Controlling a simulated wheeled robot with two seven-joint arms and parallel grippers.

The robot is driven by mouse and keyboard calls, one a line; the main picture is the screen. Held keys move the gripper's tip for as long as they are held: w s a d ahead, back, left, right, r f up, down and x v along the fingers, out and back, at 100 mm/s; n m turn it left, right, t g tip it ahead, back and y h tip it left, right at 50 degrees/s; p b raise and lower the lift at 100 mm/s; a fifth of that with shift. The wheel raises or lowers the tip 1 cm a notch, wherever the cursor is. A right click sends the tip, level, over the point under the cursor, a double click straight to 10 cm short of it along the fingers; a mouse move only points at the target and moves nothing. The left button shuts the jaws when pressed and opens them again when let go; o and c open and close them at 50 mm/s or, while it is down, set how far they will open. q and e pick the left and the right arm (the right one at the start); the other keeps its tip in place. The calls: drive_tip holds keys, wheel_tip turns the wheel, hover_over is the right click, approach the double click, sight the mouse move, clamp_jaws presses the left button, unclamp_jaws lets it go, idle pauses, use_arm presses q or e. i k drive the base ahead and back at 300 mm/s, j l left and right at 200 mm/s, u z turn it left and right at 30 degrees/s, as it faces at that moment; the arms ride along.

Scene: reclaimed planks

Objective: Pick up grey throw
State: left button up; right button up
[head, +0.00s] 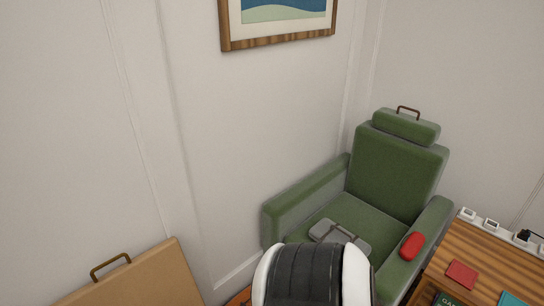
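The grey throw (349,238) is a flat folded grey piece with a handle-like bar on top. It lies on the seat of the green armchair (398,172) in the head view, right of centre. A black and white part of my own body at the bottom of the picture hides the front of the seat and may cover the throw's near edge. Neither of my grippers is in view.
A red object (412,246) rests on the chair's right armrest. A wooden table (488,252) with a red item (461,274) stands at the lower right. A cardboard-brown panel with a handle (140,275) is at the lower left. White walls close in behind the chair.

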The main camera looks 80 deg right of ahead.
sight(325, 230)
drive_tip(key=z, duration=3.05)
drive_tip(key=i+l, duration=0.1)
drive_tip(key=i+z, duration=0.05)
